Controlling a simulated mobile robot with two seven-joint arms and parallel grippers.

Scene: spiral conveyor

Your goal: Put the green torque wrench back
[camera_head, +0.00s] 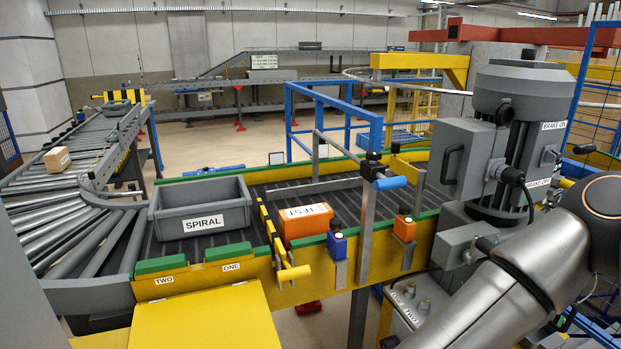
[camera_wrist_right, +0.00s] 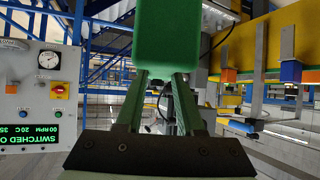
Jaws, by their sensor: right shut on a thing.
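My right gripper (camera_wrist_right: 160,76) shows in the right wrist view, its two fingers shut on a large, smooth green piece, which I take to be the green torque wrench (camera_wrist_right: 147,38). The piece fills the top middle of that view and runs past its upper edge, so its full shape is hidden. In the head view my right arm comes in at the lower right, but its gripper and the wrench are out of the picture. My left gripper is in neither view. I cannot make out a holder for the wrench.
A grey SPIRAL tote (camera_head: 202,206) and an orange TEST box (camera_head: 306,224) sit on the conveyor. A grey motor unit (camera_head: 512,135) stands close by my right arm. A control panel (camera_wrist_right: 38,100) with a gauge is at the left of the wrist view.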

